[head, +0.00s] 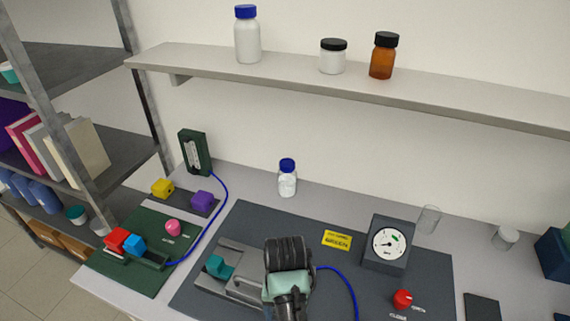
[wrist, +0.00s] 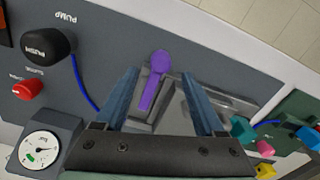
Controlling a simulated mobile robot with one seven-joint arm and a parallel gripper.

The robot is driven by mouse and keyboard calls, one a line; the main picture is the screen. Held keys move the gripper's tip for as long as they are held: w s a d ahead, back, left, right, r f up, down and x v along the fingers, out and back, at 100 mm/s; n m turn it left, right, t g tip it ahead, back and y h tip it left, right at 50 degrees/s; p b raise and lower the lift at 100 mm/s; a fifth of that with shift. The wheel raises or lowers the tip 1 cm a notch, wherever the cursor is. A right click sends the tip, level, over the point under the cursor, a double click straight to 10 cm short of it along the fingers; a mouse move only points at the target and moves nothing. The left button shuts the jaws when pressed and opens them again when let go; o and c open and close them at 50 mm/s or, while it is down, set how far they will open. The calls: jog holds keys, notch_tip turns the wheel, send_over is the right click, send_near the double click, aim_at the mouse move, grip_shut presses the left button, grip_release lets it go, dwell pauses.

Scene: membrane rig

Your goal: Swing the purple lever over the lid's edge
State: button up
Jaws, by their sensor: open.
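The purple lever (wrist: 157,72) shows in the wrist view between my fingers. It has a round knob at its far end and a narrow arm running down over a grey block. The grey lid (wrist: 178,103) seems to lie just right of the lever; its edge is partly hidden by my fingers. My gripper (wrist: 160,74) is open, one finger to each side of the lever, with no clear contact visible. In the head view my gripper (head: 287,285) is over the grey rig (head: 215,298) and hides the lever.
A teal block (head: 218,266) sits on the rig's left part. A gauge (head: 388,243), a red knob (head: 403,299) and a yellow label (head: 337,240) are to the right. A black pump button (wrist: 48,43) and blue tube (wrist: 83,85) are nearby. A green board (head: 150,265) lies left.

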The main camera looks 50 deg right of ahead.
jog(key=shift+f, duration=2.75)
grip_shut()
jog(key=shift+r, duration=0.1)
